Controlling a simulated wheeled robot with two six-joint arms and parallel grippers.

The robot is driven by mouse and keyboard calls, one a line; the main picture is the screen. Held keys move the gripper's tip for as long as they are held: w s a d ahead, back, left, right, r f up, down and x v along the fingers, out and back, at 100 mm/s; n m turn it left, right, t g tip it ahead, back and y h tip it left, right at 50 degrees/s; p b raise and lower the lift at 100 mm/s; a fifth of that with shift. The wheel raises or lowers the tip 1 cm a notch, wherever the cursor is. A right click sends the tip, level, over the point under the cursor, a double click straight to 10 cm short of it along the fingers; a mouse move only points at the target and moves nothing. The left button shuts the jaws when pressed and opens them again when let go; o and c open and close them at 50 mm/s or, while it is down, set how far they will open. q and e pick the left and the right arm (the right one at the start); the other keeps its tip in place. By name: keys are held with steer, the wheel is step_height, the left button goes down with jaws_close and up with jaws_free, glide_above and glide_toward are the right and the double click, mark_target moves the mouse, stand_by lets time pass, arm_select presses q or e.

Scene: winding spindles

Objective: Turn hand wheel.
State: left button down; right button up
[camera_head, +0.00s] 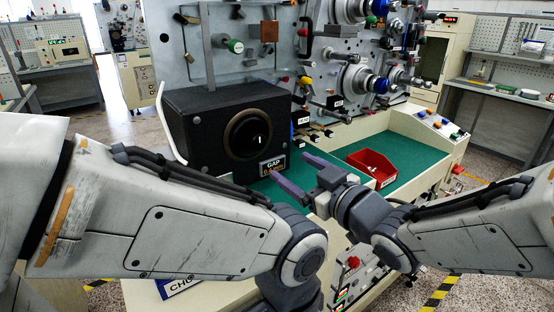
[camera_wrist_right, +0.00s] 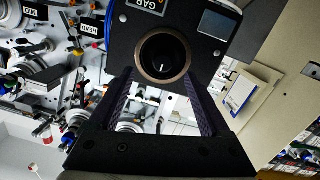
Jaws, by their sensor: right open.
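A black box (camera_head: 195,105) stands on the machine's green bench, and a round black wheel (camera_head: 247,134) with a bronze rim and a white mark is on its front face. The wheel also shows in the right wrist view (camera_wrist_right: 163,56), just beyond the fingertips and between them. My right gripper (camera_head: 291,165) is open and empty, its two purple fingers pointing at the box front, lower right of the wheel. The fingers look apart from the wheel. My left arm crosses the lower left of the head view; its gripper is not visible.
A small GAP display (camera_head: 272,165) is under the wheel. A red bin (camera_head: 371,167) stands on the green bench (camera_head: 418,160) to the right. Spindles with blue caps (camera_head: 378,85) and levers stick out of the panel behind. The bench between box and bin is mostly clear.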

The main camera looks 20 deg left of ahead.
mark_target(260, 143)
steer(key=shift+n+y, duration=0.3)
steer(key=shift+y, duration=0.4)
steer(key=x, duration=0.3)
steer(key=p+x, duration=0.1)
steer(key=x, duration=0.3)
steer(key=p+x, duration=0.1)
steer(key=x, duration=0.3)
steer(key=shift+s+a+r, duration=0.2)
steer(key=shift+s+r, duration=0.1)
steer(key=shift+r, duration=0.05)
jaws_close()
